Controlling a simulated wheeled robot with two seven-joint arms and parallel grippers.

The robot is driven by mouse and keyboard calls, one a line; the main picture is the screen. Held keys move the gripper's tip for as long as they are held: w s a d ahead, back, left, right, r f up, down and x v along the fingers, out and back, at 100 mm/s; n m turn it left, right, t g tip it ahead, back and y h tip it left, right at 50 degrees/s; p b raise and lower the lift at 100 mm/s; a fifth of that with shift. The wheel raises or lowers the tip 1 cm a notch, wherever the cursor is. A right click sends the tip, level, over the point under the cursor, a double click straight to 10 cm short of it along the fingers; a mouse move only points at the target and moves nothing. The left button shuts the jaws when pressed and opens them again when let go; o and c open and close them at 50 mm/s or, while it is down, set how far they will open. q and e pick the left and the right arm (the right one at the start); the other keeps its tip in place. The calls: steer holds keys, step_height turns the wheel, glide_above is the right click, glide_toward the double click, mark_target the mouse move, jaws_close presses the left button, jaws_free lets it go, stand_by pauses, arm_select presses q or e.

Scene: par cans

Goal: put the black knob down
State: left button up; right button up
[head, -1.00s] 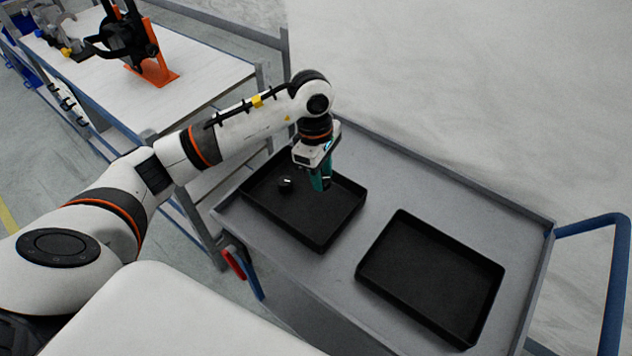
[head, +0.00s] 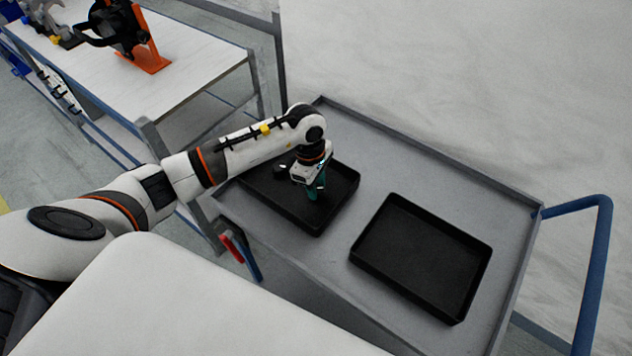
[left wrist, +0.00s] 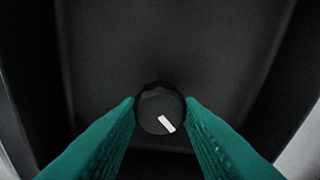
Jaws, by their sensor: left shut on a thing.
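My left gripper (head: 314,196) is over the left black tray (head: 318,228), pointing down, with its teal fingers low inside the tray's outline. In the left wrist view the fingers (left wrist: 160,108) are shut on the black knob (left wrist: 155,110), a round dark knob with a white mark on its top. The fingers hide this knob in the head view. I cannot tell whether it touches the tray floor. A second small dark knob (head: 280,170) sits in the same tray, to the left of the gripper. My right gripper is not in view.
An empty black tray (head: 420,258) lies to the right on the grey cart top (head: 375,170). The cart has a raised rim and a blue handle (head: 597,270) at right. A white-topped bench (head: 110,85) with an orange stand (head: 152,58) is at upper left.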

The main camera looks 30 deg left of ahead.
arm_select(q)
steer(key=shift+f, duration=0.1)
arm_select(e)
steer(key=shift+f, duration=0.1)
arm_select(q)
steer(key=o, duration=0.5)
steer(key=shift+f, duration=0.1)
steer(key=o, duration=0.5)
steer(key=shift+c, duration=0.2)
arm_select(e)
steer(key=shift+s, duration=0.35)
arm_select(q)
steer(key=shift+r, duration=0.35)
step_height(320, 180, up, 12)
steer(key=a+b, duration=0.1)
steer(key=b, duration=0.1)
steer(key=shift+a+f, duration=0.15)
steer(key=shift+a, duration=0.1)
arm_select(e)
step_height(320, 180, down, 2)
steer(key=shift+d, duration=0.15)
